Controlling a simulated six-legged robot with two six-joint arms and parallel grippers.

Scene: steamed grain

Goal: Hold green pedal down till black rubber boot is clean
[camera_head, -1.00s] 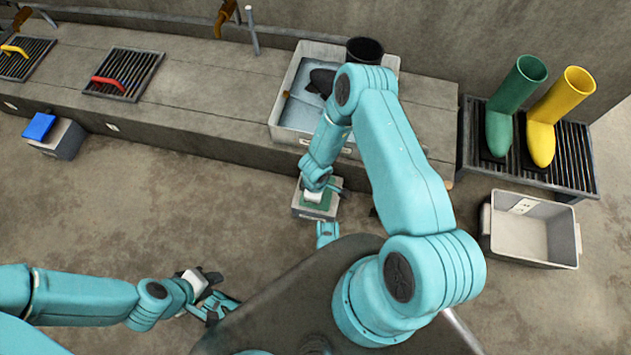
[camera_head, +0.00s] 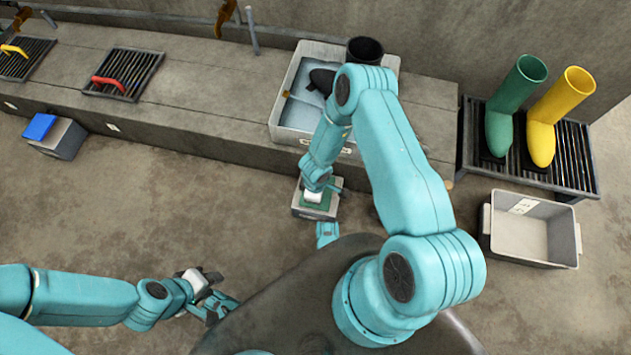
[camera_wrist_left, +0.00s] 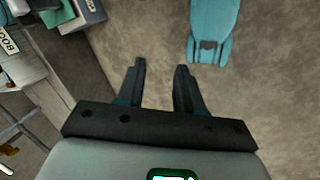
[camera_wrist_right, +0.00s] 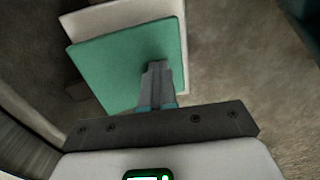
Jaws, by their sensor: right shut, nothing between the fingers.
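The green pedal (camera_head: 326,197) sits on a grey box on the floor, below the wash basin. My right gripper (camera_wrist_right: 156,70) is shut with its fingertips over the pedal plate (camera_wrist_right: 115,60); they appear to touch it. In the head view my right wrist hides part of the pedal. The black rubber boot (camera_head: 364,51) lies in the grey basin (camera_head: 285,95) on the ledge, partly hidden by my right arm; its foot (camera_head: 320,81) shows above pale blue water. My left gripper (camera_wrist_left: 160,80) is open and empty over the floor, at the lower left in the head view.
A green boot (camera_head: 514,100) and a yellow boot (camera_head: 560,115) stand on a rack at the right. An empty grey bin (camera_head: 520,235) is on the floor before them. A blue pedal (camera_head: 40,126) is at the left. Bare floor lies between.

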